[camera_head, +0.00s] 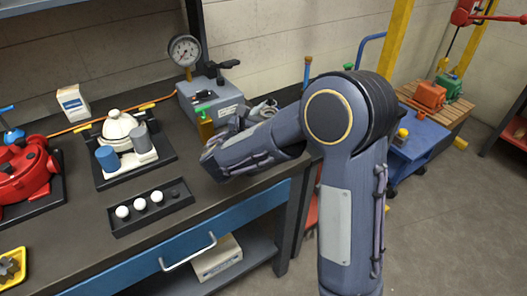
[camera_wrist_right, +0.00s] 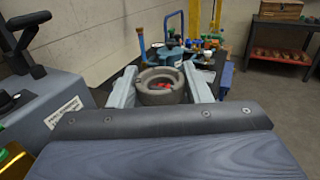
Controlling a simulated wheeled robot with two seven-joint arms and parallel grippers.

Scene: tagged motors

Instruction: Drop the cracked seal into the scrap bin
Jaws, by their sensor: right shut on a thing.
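My right gripper (camera_wrist_right: 160,88) is shut on a thick grey ring, which I take to be the seal (camera_wrist_right: 155,80). The ring lies between the two pale fingers in the right wrist view, and a red patch shows in its opening. I cannot make out a crack. In the head view, the gripper (camera_head: 262,110) and the ring are small and partly hidden behind my right forearm, close to the right end of the bench. My left gripper is not in view. I cannot clearly identify the scrap bin; a red item (camera_head: 311,214) shows partly beside the bench leg.
The gauge box (camera_head: 208,100) stands close left of the gripper. The bench (camera_head: 210,205) holds a black tray with white balls (camera_head: 150,205), a red motor (camera_head: 25,180) and a white motor (camera_head: 120,130). A blue trolley (camera_head: 420,140) and a wooden pallet (camera_head: 450,110) stand at right.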

